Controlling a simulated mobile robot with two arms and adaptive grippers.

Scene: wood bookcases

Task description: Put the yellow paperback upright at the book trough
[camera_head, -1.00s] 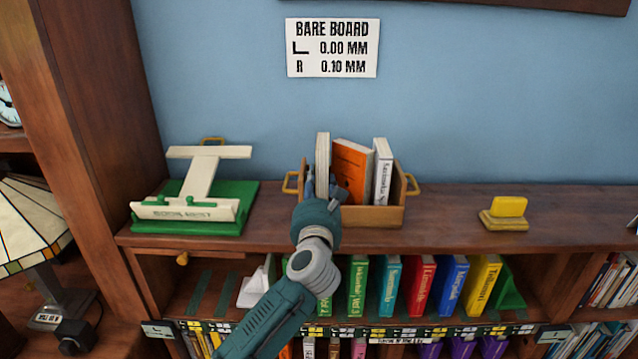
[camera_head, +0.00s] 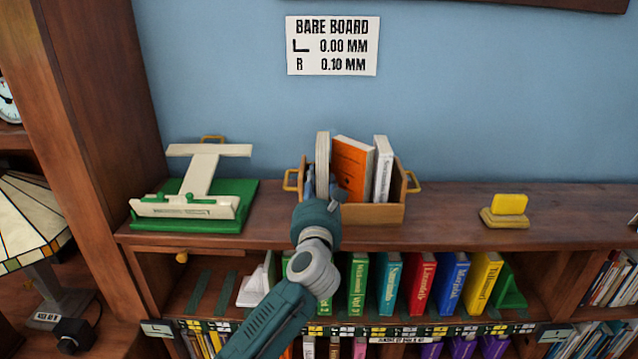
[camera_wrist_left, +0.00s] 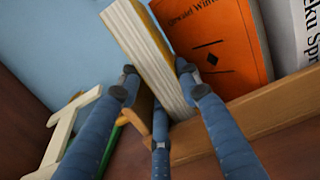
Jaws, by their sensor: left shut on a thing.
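The yellow paperback (camera_head: 322,158) stands about upright at the left end of the wooden book trough (camera_head: 372,216), its pale page edges facing me. In the left wrist view the book (camera_wrist_left: 150,50) shows cream pages and a thin yellow cover edge. My left gripper (camera_head: 322,188) is shut on it, with fingers (camera_wrist_left: 158,88) on both sides. The book's lower end is hidden by the gripper, so I cannot tell whether it touches the trough floor. My right gripper is not in view.
An orange book (camera_head: 352,168) and a white book (camera_head: 383,170) lean inside the trough, right of the paperback. A green and cream stand (camera_head: 195,205) is to the left, and a yellow block (camera_head: 508,206) to the right. Coloured books (camera_head: 420,283) fill the shelf below.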

